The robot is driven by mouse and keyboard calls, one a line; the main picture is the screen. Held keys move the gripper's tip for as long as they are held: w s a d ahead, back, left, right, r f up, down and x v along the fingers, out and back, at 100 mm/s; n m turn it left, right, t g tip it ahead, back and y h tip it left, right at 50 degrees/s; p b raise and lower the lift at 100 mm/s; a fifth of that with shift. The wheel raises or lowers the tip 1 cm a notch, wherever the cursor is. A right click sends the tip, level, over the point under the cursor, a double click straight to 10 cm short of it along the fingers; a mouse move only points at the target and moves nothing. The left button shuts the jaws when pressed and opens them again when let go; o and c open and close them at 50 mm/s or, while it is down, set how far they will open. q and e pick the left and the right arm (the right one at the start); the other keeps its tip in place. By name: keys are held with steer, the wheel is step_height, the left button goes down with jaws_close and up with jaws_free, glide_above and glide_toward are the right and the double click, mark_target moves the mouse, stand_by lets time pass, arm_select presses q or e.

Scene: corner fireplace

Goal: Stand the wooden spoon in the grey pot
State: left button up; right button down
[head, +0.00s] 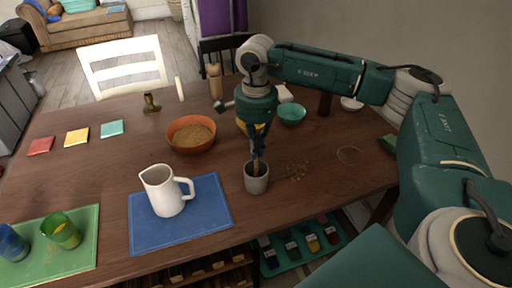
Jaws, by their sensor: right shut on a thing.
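The grey pot (257,184) stands upright on the wooden table, right of the blue mat. My right gripper (257,153) points down just above the pot's mouth and is shut on the wooden spoon (256,168). Only a short part of the spoon shows between the fingers and the pot; its lower end is hidden inside or behind the rim. I cannot tell whether it touches the bottom. My left gripper is not in view.
A white pitcher (164,190) stands on the blue mat (212,200) left of the pot. An orange bowl (190,137) and a teal bowl (292,115) sit farther back. Cups stand on a green mat (85,246) at front left.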

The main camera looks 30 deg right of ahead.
steer(key=c, duration=1.8)
jaws_free()
steer(key=shift+r, duration=0.1)
step_height(320, 180, up, 12)
steer(key=shift+f, duration=0.1)
